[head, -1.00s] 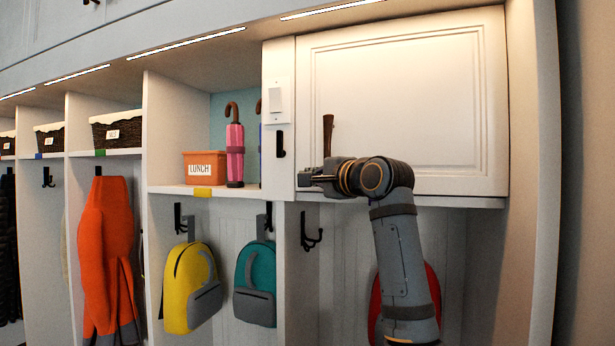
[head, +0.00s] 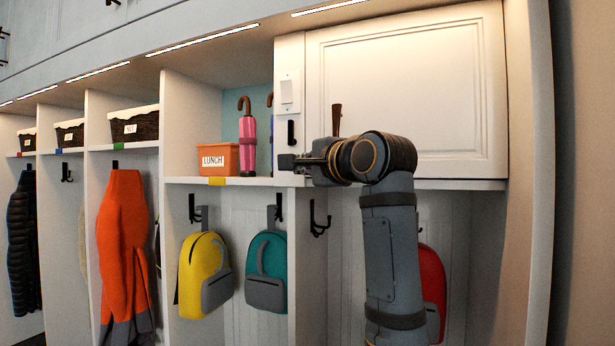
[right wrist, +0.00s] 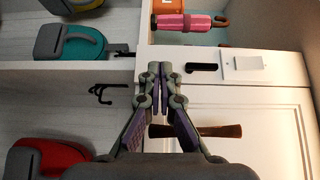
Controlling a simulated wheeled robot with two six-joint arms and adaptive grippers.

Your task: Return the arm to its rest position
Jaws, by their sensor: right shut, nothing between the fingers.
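My right gripper (head: 290,164) is raised in front of the cubbies, at the left lower part of the white cabinet door (head: 405,95). It points left in the head view. In the right wrist view its fingertips (right wrist: 160,70) are together with nothing between them. The door is closed, and its brown handle (right wrist: 205,131) lies behind the fingers in the wrist view. The handle also shows above my wrist in the head view (head: 336,119). My left gripper is not in view.
A light switch (head: 286,92) and a black hook (head: 291,132) are on the panel beside the door. An orange lunch bin (head: 216,160) and a pink umbrella (head: 248,146) stand on the shelf. Yellow (head: 203,273), teal (head: 266,272) and red (head: 432,290) backpacks hang below.

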